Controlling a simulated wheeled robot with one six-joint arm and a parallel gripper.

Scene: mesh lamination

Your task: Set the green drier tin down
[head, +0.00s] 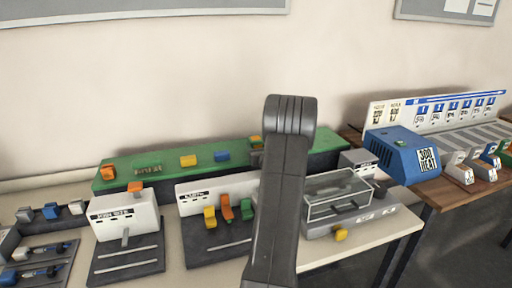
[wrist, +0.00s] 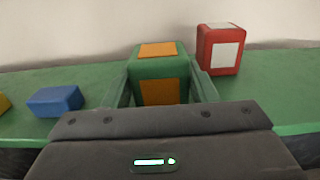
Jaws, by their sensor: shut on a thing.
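The green drier tin (wrist: 175,68), with orange patches on its top and front, stands upright between the two fingers of my gripper (wrist: 163,88) in the wrist view. My gripper is shut on it. Its lower part is hidden behind the gripper body, so I cannot tell whether it touches the long green shelf (wrist: 272,95) behind and below it. In the head view my own arm hides the gripper and most of that spot. The green shelf (head: 215,170) runs along the back of the bench there.
In the wrist view a red tin (wrist: 207,52) with white patches stands just right of the green one. A blue block (wrist: 55,101) lies to the left, with green surface between. In the head view a blue heater box (head: 400,155) is at the right, and a clear-lidded box (head: 340,195) stands in front.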

